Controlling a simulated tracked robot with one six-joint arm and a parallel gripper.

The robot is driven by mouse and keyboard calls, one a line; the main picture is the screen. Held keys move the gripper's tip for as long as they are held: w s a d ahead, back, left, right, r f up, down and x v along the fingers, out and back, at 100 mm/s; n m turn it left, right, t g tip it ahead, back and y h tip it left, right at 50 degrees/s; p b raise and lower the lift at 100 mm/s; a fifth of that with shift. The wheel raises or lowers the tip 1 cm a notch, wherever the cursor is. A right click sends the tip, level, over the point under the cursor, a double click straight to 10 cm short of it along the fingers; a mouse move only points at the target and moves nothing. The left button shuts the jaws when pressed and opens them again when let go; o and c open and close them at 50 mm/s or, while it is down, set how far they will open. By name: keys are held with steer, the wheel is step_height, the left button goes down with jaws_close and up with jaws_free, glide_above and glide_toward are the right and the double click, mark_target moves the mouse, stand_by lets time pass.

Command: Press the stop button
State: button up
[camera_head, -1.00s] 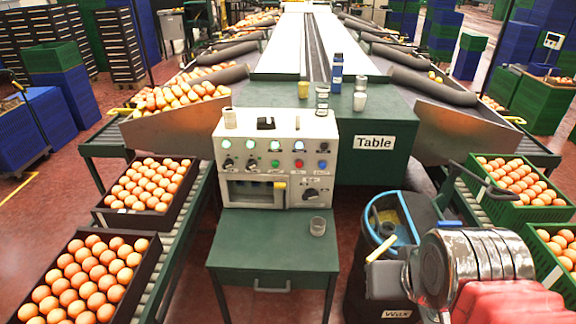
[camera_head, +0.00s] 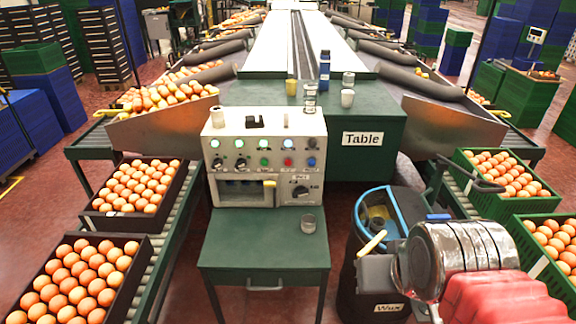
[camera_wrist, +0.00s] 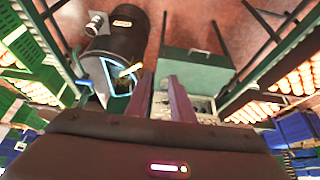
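A white control panel (camera_head: 218,186) stands in the middle of the head view, at the back of a small green table (camera_head: 230,247). Its front has two rows of lights, knobs and buttons. A red button (camera_head: 288,161) sits in the lower row, between a green button (camera_head: 264,161) and a blue button (camera_head: 312,161). No label reading "stop" is legible. In the wrist view, my gripper (camera_wrist: 162,78) shows two purple fingers, apart with nothing between them. The panel (camera_wrist: 201,106) is partly hidden behind the fingers. My arm fills the lower right of the head view, and the gripper is not visible there.
A black bin-like machine (camera_head: 375,280) with a blue rim stands right of the small table. Egg trays (camera_head: 85,278) line the left conveyor and green crates (camera_head: 510,205) the right. Cups and a bottle (camera_head: 324,70) stand behind the panel.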

jaws_close()
stand_by(1.4)
